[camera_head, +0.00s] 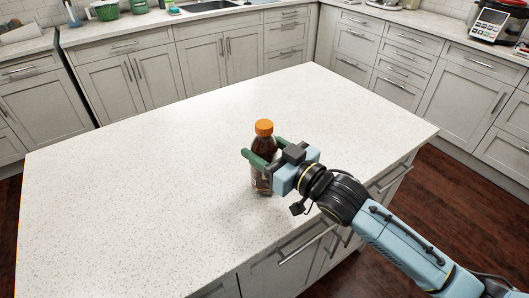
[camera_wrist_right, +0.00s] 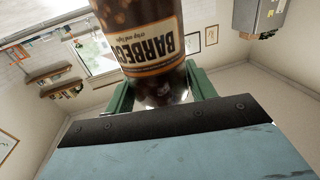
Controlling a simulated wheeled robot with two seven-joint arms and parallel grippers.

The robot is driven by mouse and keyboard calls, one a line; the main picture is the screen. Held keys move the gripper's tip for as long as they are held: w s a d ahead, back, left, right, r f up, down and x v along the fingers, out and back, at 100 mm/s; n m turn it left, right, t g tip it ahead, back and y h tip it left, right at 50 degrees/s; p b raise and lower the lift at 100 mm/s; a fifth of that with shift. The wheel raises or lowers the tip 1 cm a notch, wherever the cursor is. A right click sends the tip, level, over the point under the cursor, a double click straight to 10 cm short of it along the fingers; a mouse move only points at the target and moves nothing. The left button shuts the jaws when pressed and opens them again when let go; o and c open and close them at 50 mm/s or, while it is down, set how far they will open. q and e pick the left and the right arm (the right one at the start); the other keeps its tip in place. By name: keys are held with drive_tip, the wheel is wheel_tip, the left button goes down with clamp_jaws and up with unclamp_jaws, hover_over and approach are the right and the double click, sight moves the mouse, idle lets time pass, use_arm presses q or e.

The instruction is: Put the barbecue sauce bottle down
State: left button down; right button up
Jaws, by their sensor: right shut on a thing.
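The barbecue sauce bottle (camera_head: 264,144) is dark brown with an orange cap and is upright at the white speckled island counter (camera_head: 150,190). I cannot tell for sure whether its base touches the counter. My right gripper (camera_head: 258,160) is shut on the bottle, with its green fingers on either side of it. In the right wrist view the bottle (camera_wrist_right: 150,40) shows its label lettering between the green fingers (camera_wrist_right: 162,90). My left gripper is not in view.
The island top is otherwise bare, with wide free room left of and behind the bottle. Its front edge lies close below the bottle. A cooker (camera_head: 492,22) and a green container (camera_head: 106,11) stand on the far counters.

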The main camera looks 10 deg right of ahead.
drive_tip(key=shift+f, duration=0.2)
drive_tip(key=shift+f, duration=0.2)
drive_tip(key=o, duration=1.3)
drive_tip(key=shift+r, duration=0.1)
drive_tip(key=v, duration=1.2)
